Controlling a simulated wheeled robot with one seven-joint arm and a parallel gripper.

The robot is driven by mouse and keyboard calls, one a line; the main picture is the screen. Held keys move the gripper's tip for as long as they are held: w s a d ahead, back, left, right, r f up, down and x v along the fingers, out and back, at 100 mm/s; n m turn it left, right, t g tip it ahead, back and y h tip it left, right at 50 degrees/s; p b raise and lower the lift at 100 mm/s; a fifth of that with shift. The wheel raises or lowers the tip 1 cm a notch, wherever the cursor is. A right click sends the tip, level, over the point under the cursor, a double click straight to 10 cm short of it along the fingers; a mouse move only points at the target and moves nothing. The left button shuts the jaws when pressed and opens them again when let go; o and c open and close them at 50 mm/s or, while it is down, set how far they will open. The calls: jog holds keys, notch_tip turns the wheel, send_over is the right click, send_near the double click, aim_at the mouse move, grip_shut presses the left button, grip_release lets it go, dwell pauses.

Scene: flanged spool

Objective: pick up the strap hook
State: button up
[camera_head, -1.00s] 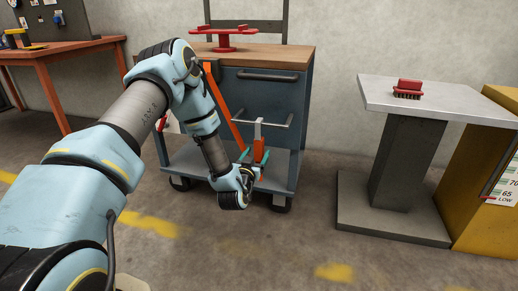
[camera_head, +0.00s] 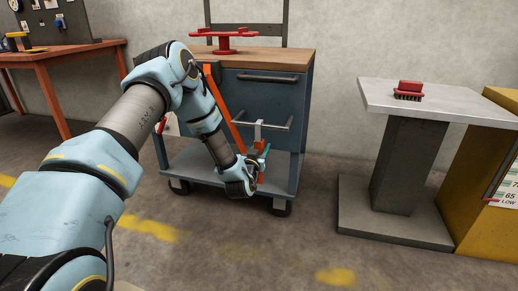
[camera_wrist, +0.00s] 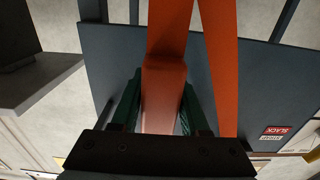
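The strap hook (camera_head: 258,132) shows in the head view as a pale metal piece with an orange part, at the bar on the front of the blue-grey cart. My gripper (camera_head: 261,163) is at its lower end, with a teal finger visible on the right. In the wrist view the orange body of the strap hook (camera_wrist: 164,92) lies between the two dark green fingers of my gripper (camera_wrist: 162,98). The fingers stand apart on either side of it, and I see no clear grip. The hook's metal end is hidden in the wrist view.
The cart (camera_head: 262,98) has a wooden top with a red flanged spool (camera_head: 223,42). An orange strap (camera_head: 227,112) runs down its front. A pedestal table (camera_head: 440,107) with a red brush (camera_head: 409,89) stands right. An orange workbench (camera_head: 60,58) stands left.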

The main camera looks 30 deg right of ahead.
grip_shut()
dwell(0.4)
